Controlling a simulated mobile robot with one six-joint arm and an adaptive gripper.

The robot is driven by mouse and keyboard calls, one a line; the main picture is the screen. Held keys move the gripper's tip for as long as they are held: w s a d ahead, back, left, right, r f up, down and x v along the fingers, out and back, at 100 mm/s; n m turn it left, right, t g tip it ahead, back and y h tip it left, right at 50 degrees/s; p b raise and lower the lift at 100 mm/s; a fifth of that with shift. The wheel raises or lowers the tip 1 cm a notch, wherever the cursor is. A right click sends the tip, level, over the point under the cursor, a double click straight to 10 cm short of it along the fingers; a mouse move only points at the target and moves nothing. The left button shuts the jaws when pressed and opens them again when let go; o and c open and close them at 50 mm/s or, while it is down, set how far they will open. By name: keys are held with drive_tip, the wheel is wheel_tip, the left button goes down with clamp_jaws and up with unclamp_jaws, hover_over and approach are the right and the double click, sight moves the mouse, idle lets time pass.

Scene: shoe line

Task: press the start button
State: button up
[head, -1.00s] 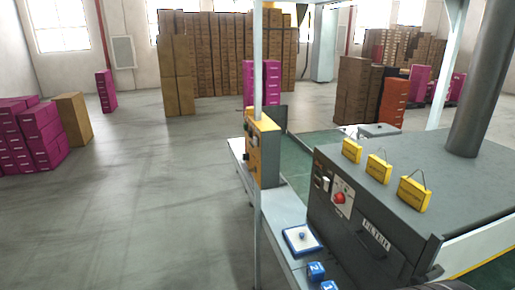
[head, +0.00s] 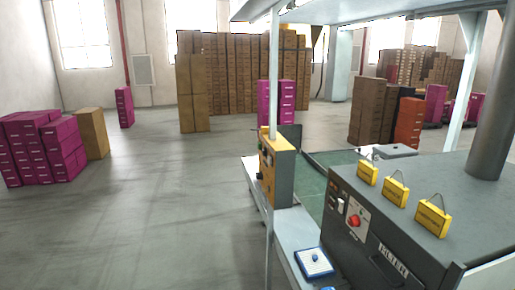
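A white plate with a blue edge (head: 314,264) lies on the grey bench in the head view, low and right of centre, with a small blue knob or button (head: 315,257) on top. A red round button or knob (head: 353,221) sits on a light plate on the dark grey machine's front panel. A yellow control box (head: 278,168) with small controls stands on the bench by a white post. I cannot tell which of these is the start button. My gripper is not in view.
The grey machine (head: 460,185) carries three yellow signs and a thick dark pipe. A white post (head: 270,235) rises in front of the bench. Open floor (head: 150,215) lies to the left. Magenta boxes (head: 40,150) and brown stacks (head: 240,80) stand farther back.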

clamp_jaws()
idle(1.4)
